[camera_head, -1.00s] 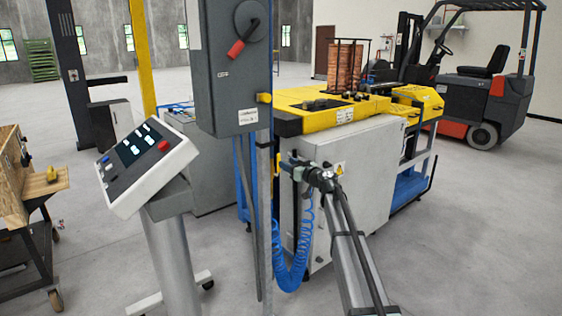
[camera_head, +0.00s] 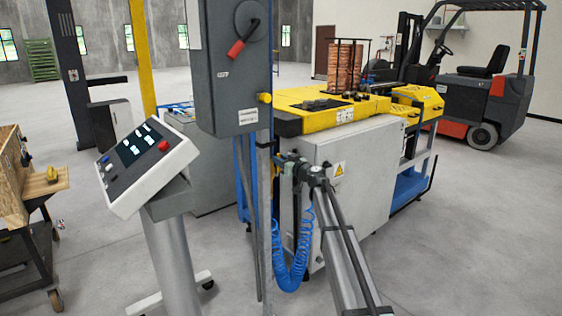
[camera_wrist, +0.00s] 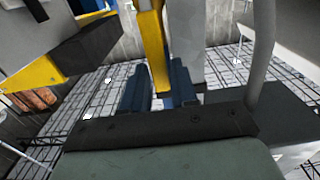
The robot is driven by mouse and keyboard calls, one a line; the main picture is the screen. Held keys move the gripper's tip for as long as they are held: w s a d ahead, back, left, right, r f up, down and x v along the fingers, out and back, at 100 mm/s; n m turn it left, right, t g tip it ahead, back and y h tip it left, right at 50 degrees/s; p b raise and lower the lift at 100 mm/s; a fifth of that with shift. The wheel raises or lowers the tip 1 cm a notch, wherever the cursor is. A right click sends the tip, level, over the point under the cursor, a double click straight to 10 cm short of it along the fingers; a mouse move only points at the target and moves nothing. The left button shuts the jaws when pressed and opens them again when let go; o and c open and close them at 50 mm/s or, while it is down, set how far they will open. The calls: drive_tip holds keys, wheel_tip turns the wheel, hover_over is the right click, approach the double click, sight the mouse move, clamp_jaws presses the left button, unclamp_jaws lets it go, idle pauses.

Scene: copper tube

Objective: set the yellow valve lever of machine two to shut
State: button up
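The yellow valve lever (camera_wrist: 150,40) shows in the wrist view as a flat bar running down from the top edge. Its lower end lies between the two blue-grey fingers of my gripper (camera_wrist: 160,88). I cannot tell whether both fingers press on it. In the head view my gripper (camera_head: 284,162) is at the left front of the machine, close beside the grey post. The lever cannot be made out there, and the lever's pivot and any markings are not visible.
The machine's grey cabinet (camera_head: 345,190) stands right of my gripper. A grey post (camera_head: 264,220) and blue coiled hose (camera_head: 290,270) are close by. A dark switch box with a red handle (camera_head: 243,38) hangs above left. A control panel (camera_head: 145,165) stands left.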

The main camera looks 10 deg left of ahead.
clamp_jaws()
drive_tip(key=shift+w+d, duration=0.1)
idle(0.4)
drive_tip(key=w+d+f+m, duration=0.2)
drive_tip(key=f+m, duration=0.2)
drive_tip(key=m, duration=0.5)
drive_tip(key=w+d+f+m, duration=0.3)
drive_tip(key=f+m, duration=0.1)
drive_tip(key=m, duration=0.5)
drive_tip(key=shift+w+d+f, duration=0.2)
drive_tip(key=shift+w+d, duration=0.15)
idle(0.4)
drive_tip(key=shift+o, duration=1.8)
unclamp_jaws()
